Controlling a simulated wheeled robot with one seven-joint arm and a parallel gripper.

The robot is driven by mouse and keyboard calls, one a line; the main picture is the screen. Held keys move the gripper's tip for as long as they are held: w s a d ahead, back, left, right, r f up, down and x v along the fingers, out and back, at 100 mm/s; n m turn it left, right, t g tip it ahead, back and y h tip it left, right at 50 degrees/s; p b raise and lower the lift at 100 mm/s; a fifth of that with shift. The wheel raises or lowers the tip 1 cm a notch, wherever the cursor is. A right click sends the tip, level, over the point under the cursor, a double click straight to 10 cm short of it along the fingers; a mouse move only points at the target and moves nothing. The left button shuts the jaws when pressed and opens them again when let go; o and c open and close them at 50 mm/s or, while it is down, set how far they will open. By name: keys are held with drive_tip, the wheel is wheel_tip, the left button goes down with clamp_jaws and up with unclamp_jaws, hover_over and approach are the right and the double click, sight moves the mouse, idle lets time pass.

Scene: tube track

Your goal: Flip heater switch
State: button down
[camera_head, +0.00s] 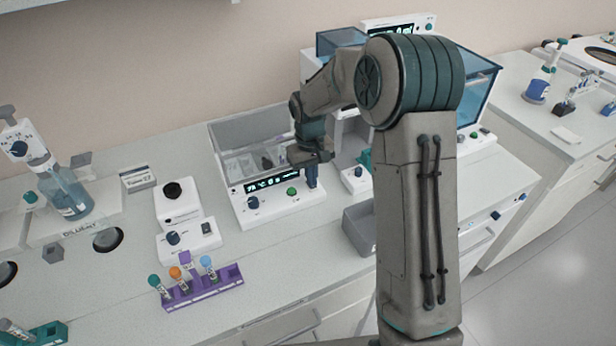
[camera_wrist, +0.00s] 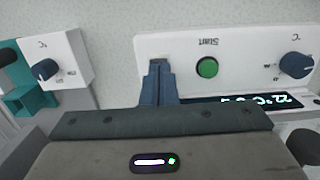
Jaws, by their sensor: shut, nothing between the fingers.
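The heater (camera_head: 285,213) is a white unit with a clear lidded chamber, a lit display, a dark blue knob and a green Start button. Its front panel (camera_wrist: 240,46) appears upside down in the wrist view, with the green button (camera_wrist: 207,67) and the blue knob (camera_wrist: 296,66). My gripper (camera_head: 312,184) is shut and empty, pointing down at the right end of this panel. In the wrist view its fingertips (camera_wrist: 158,66) are together beside the green button. A small dark grey patch shows at the tips; the switch itself is mostly hidden, and I cannot tell its position or whether I touch it.
A small white unit with a blue knob (camera_wrist: 44,70) stands close beside the heater. A grey bin (camera_head: 357,229) sits in front of it. A purple rack (camera_head: 204,288) with several tubes is at the front left. Bare counter (camera_head: 285,270) lies in front of the heater.

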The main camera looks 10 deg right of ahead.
drive_tip(key=shift+s+f, duration=0.3)
drive_tip(key=shift+f, duration=0.35)
drive_tip(key=shift+s+d, duration=0.1)
drive_tip(key=shift+s, duration=0.2)
drive_tip(key=shift+f, duration=0.1)
drive_tip(key=shift+w+r, duration=0.15)
drive_tip(key=shift+r, duration=0.55)
wheel_tip(320, 180, up, 8)
drive_tip(key=p, duration=0.5)
drive_tip(key=shift+w+a, duration=0.2)
drive_tip(key=shift+w, duration=0.1)
